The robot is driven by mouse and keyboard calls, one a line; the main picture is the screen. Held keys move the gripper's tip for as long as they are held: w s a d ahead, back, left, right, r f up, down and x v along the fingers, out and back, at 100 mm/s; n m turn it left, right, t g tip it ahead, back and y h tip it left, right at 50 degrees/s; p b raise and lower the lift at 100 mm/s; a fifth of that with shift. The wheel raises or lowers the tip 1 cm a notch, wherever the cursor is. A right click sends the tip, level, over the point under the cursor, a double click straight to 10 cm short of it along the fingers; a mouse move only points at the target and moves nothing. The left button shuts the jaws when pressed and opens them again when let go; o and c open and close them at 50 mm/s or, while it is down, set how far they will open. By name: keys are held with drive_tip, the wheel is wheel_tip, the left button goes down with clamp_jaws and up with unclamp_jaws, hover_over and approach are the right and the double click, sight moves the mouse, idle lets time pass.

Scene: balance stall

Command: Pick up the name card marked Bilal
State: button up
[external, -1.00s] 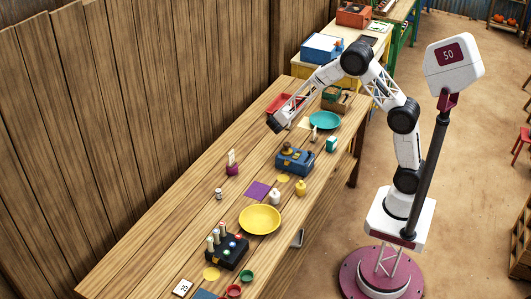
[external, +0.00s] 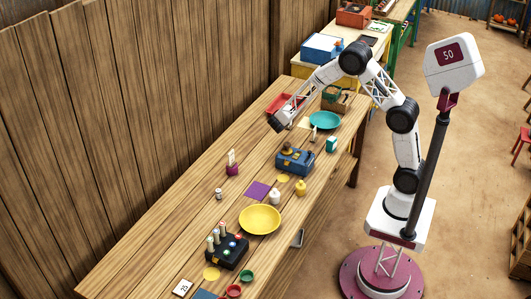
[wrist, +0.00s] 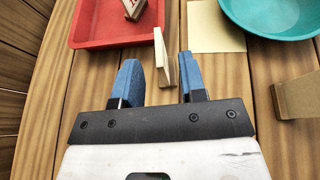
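My gripper (external: 274,124) hangs low over the far part of the long table. In the wrist view my gripper (wrist: 160,78) has its two blue fingers apart. A pale wooden card or small stand (wrist: 160,55) shows nearly edge-on in the gap between the fingertips, and contact cannot be told. Its marked face is not visible, so I cannot read a name on it. Another wooden piece with a red mark (wrist: 134,9) stands in the red tray (wrist: 95,35), cut off by the frame's top. I cannot read Bilal anywhere.
A teal plate (external: 324,120) and a cream sheet (wrist: 216,25) lie to the right of my gripper. A wooden block (wrist: 298,97) stands at the right. A blue device (external: 295,161) and a yellow plate (external: 260,220) are nearer on the table (external: 180,225).

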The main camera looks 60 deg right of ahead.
drive_tip(key=shift+x, duration=2.6)
drive_tip(key=shift+f, duration=0.1)
clamp_jaws()
